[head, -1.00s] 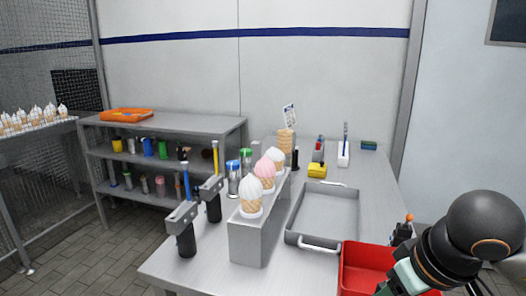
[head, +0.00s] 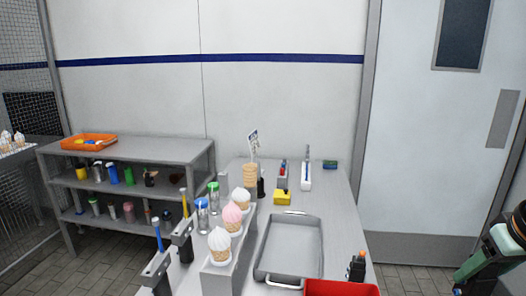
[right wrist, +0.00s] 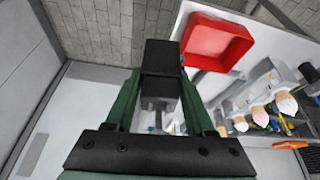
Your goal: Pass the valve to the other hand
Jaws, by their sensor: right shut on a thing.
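My right gripper (right wrist: 160,78) is shut on a dark, block-shaped thing, which I take to be the valve (right wrist: 162,56); a grey part shows below its black top. Its green fingers close in on it from both sides in the right wrist view. In the head view, my right gripper and wrist (head: 490,262) are cut by the right edge, clear of the table, and the valve cannot be made out there. My left gripper is not in view.
A red bin (head: 340,289) stands at the table's near right, beside an orange-topped black item (head: 357,266). A grey tray (head: 262,245) and a stand (head: 215,277) with several ice cream cones lie left of it. A shelf (head: 150,150) stands behind. Floor right of the table is clear.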

